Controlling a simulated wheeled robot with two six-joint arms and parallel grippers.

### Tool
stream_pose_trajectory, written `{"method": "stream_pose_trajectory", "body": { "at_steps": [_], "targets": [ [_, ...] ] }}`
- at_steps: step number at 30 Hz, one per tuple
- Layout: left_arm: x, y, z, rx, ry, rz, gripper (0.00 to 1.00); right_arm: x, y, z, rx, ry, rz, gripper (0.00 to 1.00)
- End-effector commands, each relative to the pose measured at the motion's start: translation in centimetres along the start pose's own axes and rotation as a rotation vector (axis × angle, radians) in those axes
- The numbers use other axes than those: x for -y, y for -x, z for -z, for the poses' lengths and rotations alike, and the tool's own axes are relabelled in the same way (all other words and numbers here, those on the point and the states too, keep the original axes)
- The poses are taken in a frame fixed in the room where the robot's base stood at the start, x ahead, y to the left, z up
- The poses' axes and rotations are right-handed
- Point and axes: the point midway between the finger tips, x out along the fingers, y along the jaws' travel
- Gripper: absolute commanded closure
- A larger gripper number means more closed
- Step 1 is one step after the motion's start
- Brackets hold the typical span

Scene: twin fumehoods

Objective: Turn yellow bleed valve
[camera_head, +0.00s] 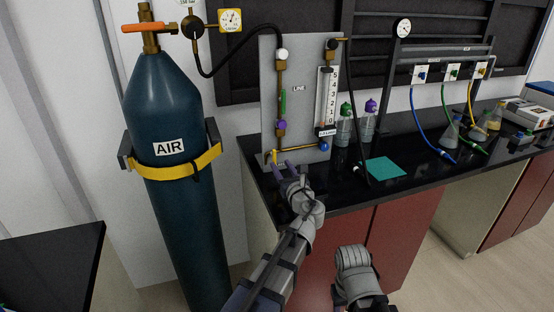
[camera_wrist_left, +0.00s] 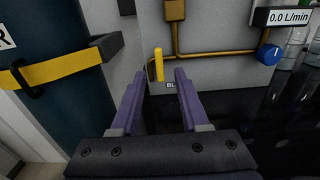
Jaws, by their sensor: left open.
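The yellow bleed valve handle (camera_head: 274,156) sits low on the left of the grey flow panel (camera_head: 268,100). In the left wrist view the handle (camera_wrist_left: 158,64) stands upright, with a partly hidden label below it. My left gripper (camera_head: 286,166) is open at the panel's lower edge. In the left wrist view its two purple fingers (camera_wrist_left: 158,82) point at the panel, with the handle appearing between their tips. I cannot tell whether either finger touches it. My right arm shows low in the head view, but its fingers are not visible.
A blue AIR cylinder (camera_head: 170,125) with a yellow strap (camera_head: 185,170) stands left of the panel. A blue knob (camera_head: 323,146) is to the right of the valve. Bottles (camera_head: 343,128) and a teal mat (camera_head: 385,168) are on the black bench (camera_head: 345,190).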

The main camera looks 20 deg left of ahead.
Motion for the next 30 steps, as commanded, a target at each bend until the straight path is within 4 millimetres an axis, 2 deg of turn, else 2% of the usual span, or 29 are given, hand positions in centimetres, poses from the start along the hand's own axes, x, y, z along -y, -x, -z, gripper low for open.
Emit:
{"method": "stream_pose_trajectory", "body": {
  "at_steps": [15,25,30],
  "targets": [
    [0.0,-6.9,0.1,-0.001,0.003,-0.002,0.55,0.0,0.0,0.0,0.000,0.000,0.000,0.50],
    [-0.1,-7.3,0.1,-0.001,0.004,-0.001,0.56,0.0,0.0,0.0,0.000,0.000,0.000,0.50],
    [0.0,-7.3,0.1,-0.001,0.004,-0.001,0.75,0.0,0.0,0.0,0.000,0.000,0.000,0.50]
  ]
}}
